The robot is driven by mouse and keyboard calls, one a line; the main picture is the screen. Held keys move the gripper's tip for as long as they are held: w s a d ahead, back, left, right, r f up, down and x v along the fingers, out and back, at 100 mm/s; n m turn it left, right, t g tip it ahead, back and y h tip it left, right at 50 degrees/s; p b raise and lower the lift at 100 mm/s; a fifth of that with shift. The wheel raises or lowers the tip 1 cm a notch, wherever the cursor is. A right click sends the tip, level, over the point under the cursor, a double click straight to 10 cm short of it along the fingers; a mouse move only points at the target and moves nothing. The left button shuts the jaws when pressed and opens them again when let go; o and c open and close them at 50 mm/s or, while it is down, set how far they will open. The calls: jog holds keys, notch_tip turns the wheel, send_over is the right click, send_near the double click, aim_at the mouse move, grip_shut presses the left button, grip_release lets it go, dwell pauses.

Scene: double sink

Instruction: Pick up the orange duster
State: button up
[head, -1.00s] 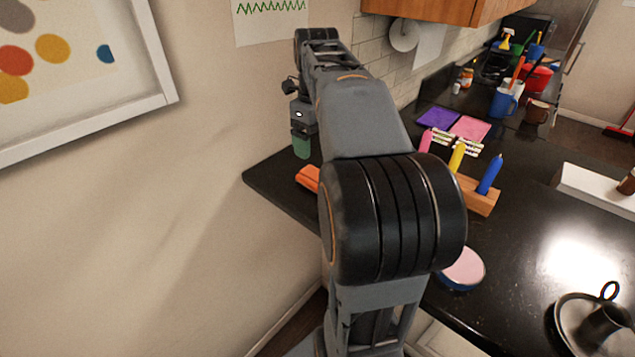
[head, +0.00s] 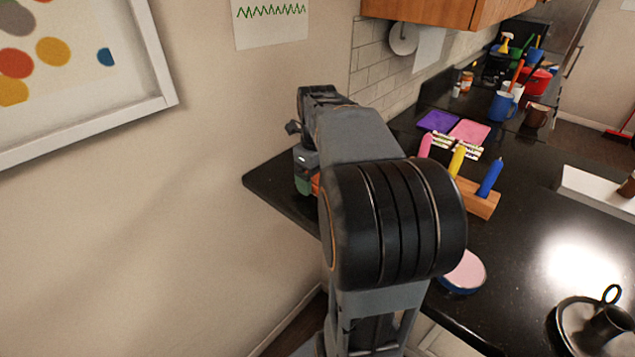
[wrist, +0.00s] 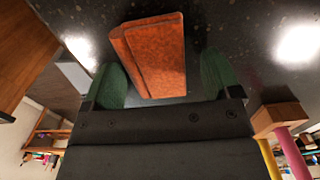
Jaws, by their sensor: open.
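The orange duster (wrist: 155,55) lies on the dark counter, a block-like shape with a ridge along one side. In the wrist view it sits between and just beyond the two green fingertips of my gripper (wrist: 165,80), with dark counter showing on both sides of it. My gripper is open and holds nothing. In the head view only a small orange part of the duster (head: 315,185) shows, the rest hidden behind my gripper and arm. One green fingertip (head: 303,184) shows there beside it, low near the counter's left end.
A wooden holder (head: 479,197) with pink, yellow and blue candles stands right of my arm; it also shows in the wrist view (wrist: 280,117). A round pink-topped tin (head: 464,271) is nearer. Purple (head: 438,121) and pink squares lie behind. The wall is close on the left.

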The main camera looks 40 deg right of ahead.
jog(key=shift+c, duration=0.2)
jog(key=c, duration=1)
jog(key=shift+o, duration=0.2)
jog(key=shift+r, duration=0.15)
jog(key=shift+r, duration=0.6)
jog(key=s+r, duration=0.1)
jog(key=r, duration=0.1)
jog(key=s+a+r, duration=0.1)
jog(key=s+r, duration=0.1)
jog(key=r, duration=0.1)
jog(key=s+r, duration=0.1)
jog(key=r, duration=0.1)
jog(key=shift+s+a+r, duration=0.3)
jog(key=shift+s, duration=0.05)
jog(key=s+a+r+b, duration=0.1)
jog(key=s+a+r, duration=0.2)
jog(key=s, duration=0.5)
jog(key=shift+s+r+b, duration=0.3)
jog(key=shift+r, duration=0.2)
